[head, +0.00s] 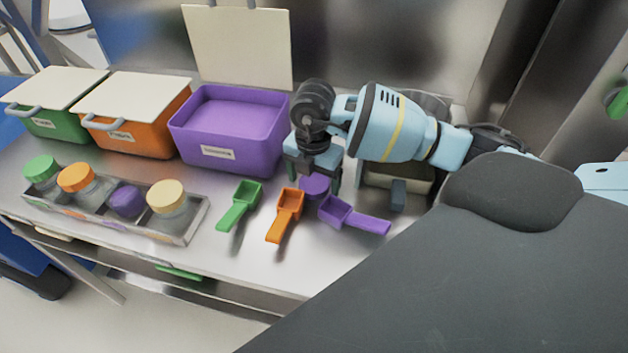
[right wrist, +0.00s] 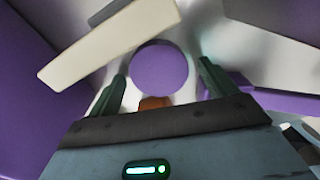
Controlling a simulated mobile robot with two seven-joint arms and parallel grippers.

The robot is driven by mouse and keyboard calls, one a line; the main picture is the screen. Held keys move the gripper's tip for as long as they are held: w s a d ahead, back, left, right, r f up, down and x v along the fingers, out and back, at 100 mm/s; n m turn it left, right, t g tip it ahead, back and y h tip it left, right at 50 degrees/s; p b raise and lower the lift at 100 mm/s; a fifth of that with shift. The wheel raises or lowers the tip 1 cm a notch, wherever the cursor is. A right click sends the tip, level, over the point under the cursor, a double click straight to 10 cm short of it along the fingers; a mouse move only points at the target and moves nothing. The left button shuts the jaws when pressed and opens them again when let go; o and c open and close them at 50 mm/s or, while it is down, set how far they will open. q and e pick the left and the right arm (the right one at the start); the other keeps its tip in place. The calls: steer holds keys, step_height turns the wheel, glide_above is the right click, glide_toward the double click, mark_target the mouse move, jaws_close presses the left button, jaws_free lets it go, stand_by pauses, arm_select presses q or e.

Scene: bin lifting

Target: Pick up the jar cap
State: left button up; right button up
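The jar cap (head: 313,186) is a flat purple disc at the work surface, in front of the purple bin. In the right wrist view the cap (right wrist: 160,66) shows whole, ahead of and between the two fingers. My right gripper (head: 311,172) points down over the cap with its fingers spread; in the right wrist view the gripper (right wrist: 162,80) is open and empty. I cannot tell if a finger touches the cap. A jar with purple contents (head: 126,201) stands lower than its capped neighbours in the rack. My left gripper is not in view.
The purple bin (head: 235,146) with raised lid stands close behind the gripper. Green (head: 239,206), orange (head: 285,214) and purple (head: 353,215) scoops lie around the cap. The jar rack (head: 187,232) is at the left. Orange (head: 133,138) and green (head: 47,121) bins stand behind it.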

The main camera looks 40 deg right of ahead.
mark_target(313, 184)
steer(key=c, duration=1)
steer(key=shift+o, duration=0.2)
steer(key=shift+r, duration=0.1)
step_height(313, 184, up, 10)
